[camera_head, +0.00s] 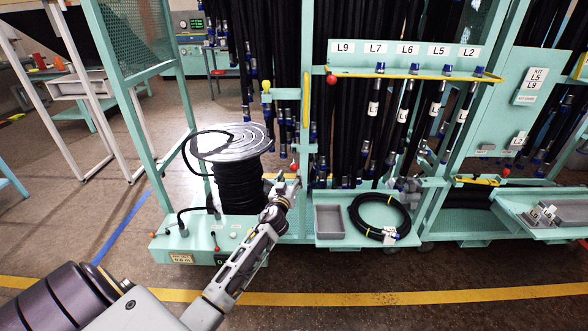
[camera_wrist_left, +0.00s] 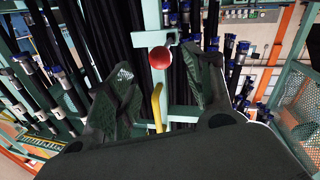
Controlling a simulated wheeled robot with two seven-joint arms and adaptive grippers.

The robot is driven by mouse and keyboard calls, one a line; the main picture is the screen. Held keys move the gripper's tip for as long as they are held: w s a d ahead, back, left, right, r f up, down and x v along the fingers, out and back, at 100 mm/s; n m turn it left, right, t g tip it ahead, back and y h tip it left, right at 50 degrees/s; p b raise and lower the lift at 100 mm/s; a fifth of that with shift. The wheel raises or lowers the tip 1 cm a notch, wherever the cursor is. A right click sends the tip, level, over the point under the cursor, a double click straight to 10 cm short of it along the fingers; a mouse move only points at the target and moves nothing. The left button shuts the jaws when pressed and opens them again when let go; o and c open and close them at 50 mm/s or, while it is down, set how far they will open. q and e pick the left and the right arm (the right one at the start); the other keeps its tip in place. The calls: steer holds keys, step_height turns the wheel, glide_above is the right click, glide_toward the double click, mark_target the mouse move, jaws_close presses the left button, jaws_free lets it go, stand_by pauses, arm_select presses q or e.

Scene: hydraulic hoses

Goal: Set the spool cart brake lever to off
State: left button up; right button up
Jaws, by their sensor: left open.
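The spool cart (camera_head: 165,243) stands at the left of the hose rack, with a spool of black hose (camera_head: 240,188) under a pale round flange (camera_head: 232,142). My left gripper (camera_head: 287,184) is right of the spool, near a small red knob (camera_head: 293,167). In the left wrist view its open fingers (camera_wrist_left: 165,95) stand either side of a red ball (camera_wrist_left: 159,57) and a yellow bar (camera_wrist_left: 157,107), nothing visibly gripped. My right gripper is not in view.
A grey bin (camera_head: 329,221) and a coiled black hose (camera_head: 380,219) rest on the rack's lower shelf. Labelled hoses hang from a teal rail (camera_head: 410,69). A red ball (camera_head: 332,79) and a yellow ball (camera_head: 266,85) sit higher on the rack. Floor at the left is open.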

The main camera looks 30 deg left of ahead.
mark_target(293, 170)
arm_select(q)
steer(key=shift+x, duration=3.8)
jaws_close()
